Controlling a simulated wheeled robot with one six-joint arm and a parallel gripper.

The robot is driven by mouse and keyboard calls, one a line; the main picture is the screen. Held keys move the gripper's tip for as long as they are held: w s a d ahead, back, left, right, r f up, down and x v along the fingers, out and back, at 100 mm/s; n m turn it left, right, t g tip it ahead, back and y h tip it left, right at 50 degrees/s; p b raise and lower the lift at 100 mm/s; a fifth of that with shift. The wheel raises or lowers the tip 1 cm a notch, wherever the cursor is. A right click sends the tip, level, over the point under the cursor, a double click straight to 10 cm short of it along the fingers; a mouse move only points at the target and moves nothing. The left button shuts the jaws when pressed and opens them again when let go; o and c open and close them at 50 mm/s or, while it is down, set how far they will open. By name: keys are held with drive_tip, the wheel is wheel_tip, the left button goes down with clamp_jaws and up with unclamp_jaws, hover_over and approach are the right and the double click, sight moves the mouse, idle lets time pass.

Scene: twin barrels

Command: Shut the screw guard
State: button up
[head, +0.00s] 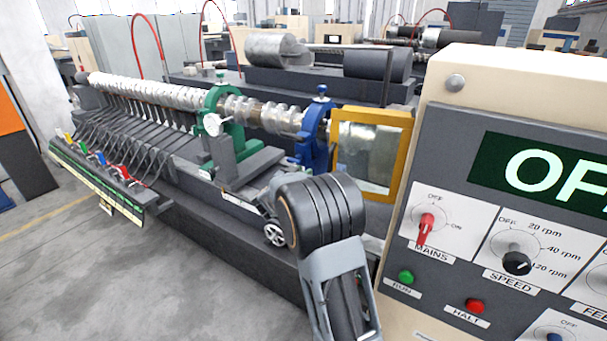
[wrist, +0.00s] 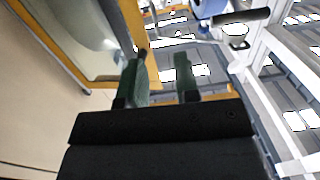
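The screw guard (head: 401,152) is a yellow-framed clear panel. It stands upright to the right of the blue support, beside the control cabinet, and looks swung out from the screw. In the wrist view, its yellow frame (wrist: 82,73) and clear pane fill the upper left. A small dark knob or handle end (wrist: 142,52) shows at the frame's edge. My gripper (wrist: 161,62) is open, with a clear gap between its green fingers. The left finger is close to the dark knob; I cannot tell if they touch. In the head view my gripper is hidden behind my arm.
The long ribbed screw (head: 160,92) runs to the far left through a green support (head: 217,125) and a blue support (head: 309,140). The control cabinet (head: 440,100) stands close on the right. Open floor (head: 120,270) lies at the front left.

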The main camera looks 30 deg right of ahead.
idle(0.3)
drive_tip(key=b+v, duration=0.3)
drive_tip(key=v, duration=1)
drive_tip(key=shift+s+a, duration=0.15)
drive_tip(key=shift+a, duration=0.25)
drive_tip(key=shift+c, duration=0.3)
